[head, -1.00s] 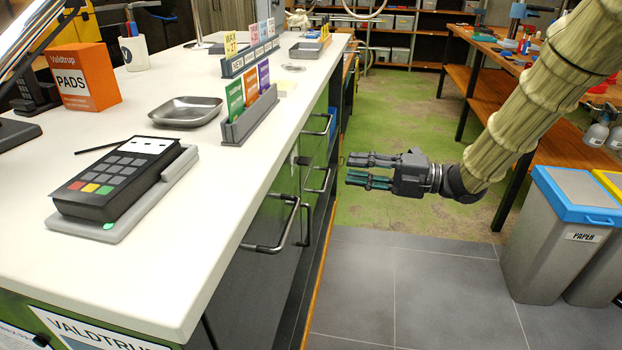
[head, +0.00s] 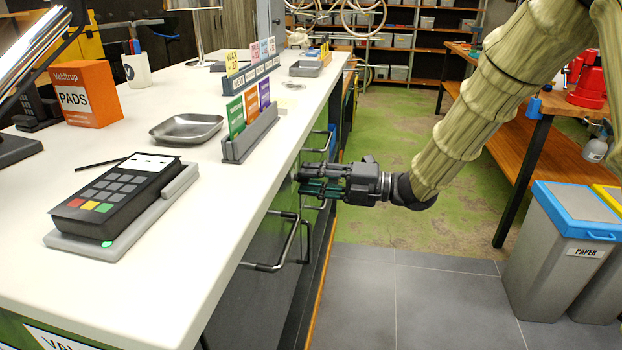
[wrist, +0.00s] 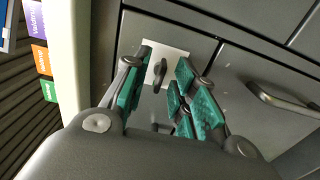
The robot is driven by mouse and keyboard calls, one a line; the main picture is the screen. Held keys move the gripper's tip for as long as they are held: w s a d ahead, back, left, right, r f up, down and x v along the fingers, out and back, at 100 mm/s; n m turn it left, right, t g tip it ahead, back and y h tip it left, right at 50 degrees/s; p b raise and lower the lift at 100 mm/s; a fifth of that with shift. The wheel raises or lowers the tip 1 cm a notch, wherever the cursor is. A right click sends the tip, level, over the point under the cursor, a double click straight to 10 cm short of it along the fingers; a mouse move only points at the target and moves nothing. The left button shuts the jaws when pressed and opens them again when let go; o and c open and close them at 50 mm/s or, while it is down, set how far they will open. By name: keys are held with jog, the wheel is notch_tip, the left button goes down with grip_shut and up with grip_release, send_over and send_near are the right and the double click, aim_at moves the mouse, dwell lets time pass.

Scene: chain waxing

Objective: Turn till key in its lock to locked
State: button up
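The till key (wrist: 160,72) shows in the wrist view as a small dark key standing out of a pale lock plate (wrist: 178,51) on the grey drawer front. My gripper (wrist: 163,95) is open, with its green-padded fingers on either side of the key and a gap on both sides. In the head view my gripper (head: 303,184) reaches left to the counter's drawer side. The key and lock are hidden there behind the fingers.
A drawer handle (wrist: 283,102) lies to the right of the lock in the wrist view. The white counter (head: 240,190) carries a card terminal (head: 122,190), a metal dish (head: 187,128) and a card holder (head: 250,135). A paper bin (head: 560,255) stands at right.

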jog(key=shift+a, duration=0.15)
grip_shut()
jog(key=shift+m+p, duration=0.35)
jog(key=shift+m, duration=0.05)
jog(key=shift+m+p, duration=7)
jog(key=shift+m, duration=1.6)
